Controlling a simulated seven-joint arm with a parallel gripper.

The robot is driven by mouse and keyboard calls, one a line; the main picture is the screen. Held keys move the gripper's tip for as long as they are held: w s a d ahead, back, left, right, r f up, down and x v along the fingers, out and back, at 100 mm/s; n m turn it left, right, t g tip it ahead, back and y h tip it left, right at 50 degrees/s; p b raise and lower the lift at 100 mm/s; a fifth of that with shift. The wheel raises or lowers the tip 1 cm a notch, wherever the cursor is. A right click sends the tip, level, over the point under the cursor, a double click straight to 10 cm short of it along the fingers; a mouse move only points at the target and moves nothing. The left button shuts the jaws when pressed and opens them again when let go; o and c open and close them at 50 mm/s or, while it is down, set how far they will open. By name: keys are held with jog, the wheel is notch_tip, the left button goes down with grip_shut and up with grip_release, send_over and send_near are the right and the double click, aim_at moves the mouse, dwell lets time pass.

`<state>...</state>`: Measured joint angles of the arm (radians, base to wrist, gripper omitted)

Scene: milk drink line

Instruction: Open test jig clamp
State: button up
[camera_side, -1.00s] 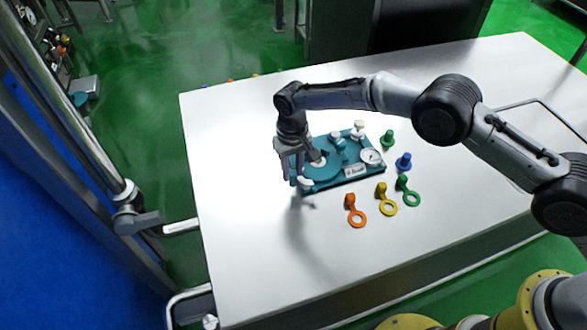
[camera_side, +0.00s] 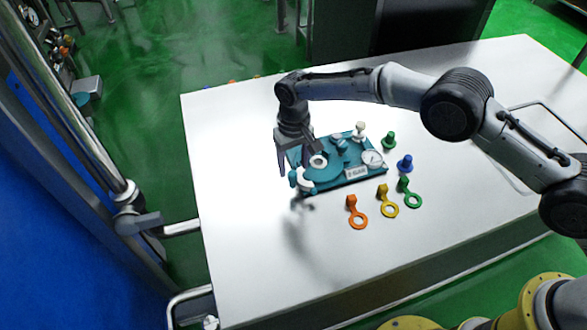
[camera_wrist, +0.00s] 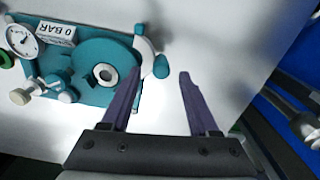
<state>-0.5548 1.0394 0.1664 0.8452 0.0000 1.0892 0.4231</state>
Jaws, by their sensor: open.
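The test jig (camera_side: 352,179) is a teal plate with a round teal disc, lying on the white table. The wrist view also shows its plate (camera_wrist: 98,47) and the disc's light centre ring (camera_wrist: 105,74). The clamp (camera_side: 306,179) is a white curved piece with teal ends at the jig's left end. In the wrist view the clamp (camera_wrist: 146,47) runs beside the disc, its teal end (camera_wrist: 161,67) showing between my fingertips. My gripper (camera_side: 293,166) is open, fingers down, close to the clamp. In the wrist view my gripper (camera_wrist: 160,75) holds nothing; contact with the clamp cannot be told.
Orange (camera_side: 357,214), yellow (camera_side: 388,205) and green (camera_side: 410,196) ring tags lie in front. Green (camera_side: 389,141) and blue (camera_side: 405,163) plugs stand right. The table's left side is clear.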

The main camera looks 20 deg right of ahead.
aim_at(294, 174)
notch_tip(294, 174, up, 11)
dwell(0.3)
dwell(0.4)
